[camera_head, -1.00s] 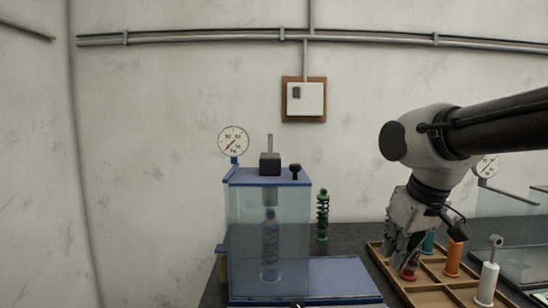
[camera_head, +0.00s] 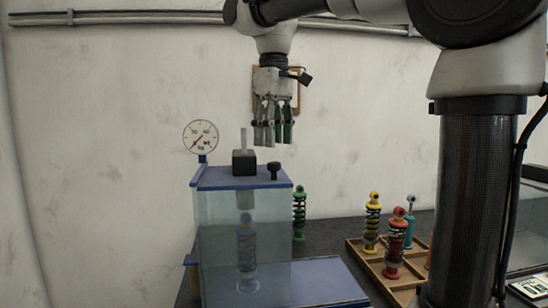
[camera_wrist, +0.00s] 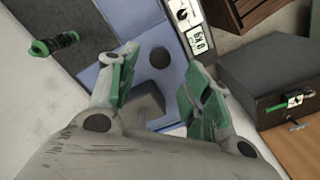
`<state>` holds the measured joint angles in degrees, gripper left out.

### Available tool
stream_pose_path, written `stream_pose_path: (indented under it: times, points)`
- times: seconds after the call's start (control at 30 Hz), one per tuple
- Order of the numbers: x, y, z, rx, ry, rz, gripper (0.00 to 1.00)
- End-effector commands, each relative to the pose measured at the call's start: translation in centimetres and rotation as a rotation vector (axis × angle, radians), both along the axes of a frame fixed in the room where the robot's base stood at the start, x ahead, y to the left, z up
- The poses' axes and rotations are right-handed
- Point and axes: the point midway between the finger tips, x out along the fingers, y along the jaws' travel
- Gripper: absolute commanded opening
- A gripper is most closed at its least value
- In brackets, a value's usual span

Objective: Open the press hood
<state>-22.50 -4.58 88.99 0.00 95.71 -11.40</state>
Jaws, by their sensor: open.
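The press hood (camera_head: 222,225) is a clear box with a blue top, standing closed at the left of the table. A blue shock absorber (camera_head: 246,255) shows through its clear wall. A black knob (camera_head: 274,170) stands on the top's right front, and also shows in the wrist view (camera_wrist: 163,53). A dark square block with a rod (camera_head: 243,162) stands on the top. My gripper (camera_head: 272,142) points down above the knob, open and empty, with a gap between. In the wrist view its green-padded fingers (camera_wrist: 163,68) are spread to either side of the knob.
A round gauge (camera_head: 200,136) rises at the press's back left. A green shock absorber (camera_head: 299,212) stands behind the press. A wooden tray (camera_head: 352,252) with several coloured shock absorbers lies to the right. The space above the hood is otherwise free.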

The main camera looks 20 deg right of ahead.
Motion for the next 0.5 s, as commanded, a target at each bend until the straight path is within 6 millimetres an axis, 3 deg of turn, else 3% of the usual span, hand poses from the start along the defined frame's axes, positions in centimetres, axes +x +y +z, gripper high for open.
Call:
stream_pose_path:
  times: [0.2, 0.5]
  points:
    - [0.0, -0.1, -3.7, -0.001, 0.002, -0.002, 0.49]
    - [0.0, -0.1, -5.3, 0.001, -0.001, -0.002, 0.49]
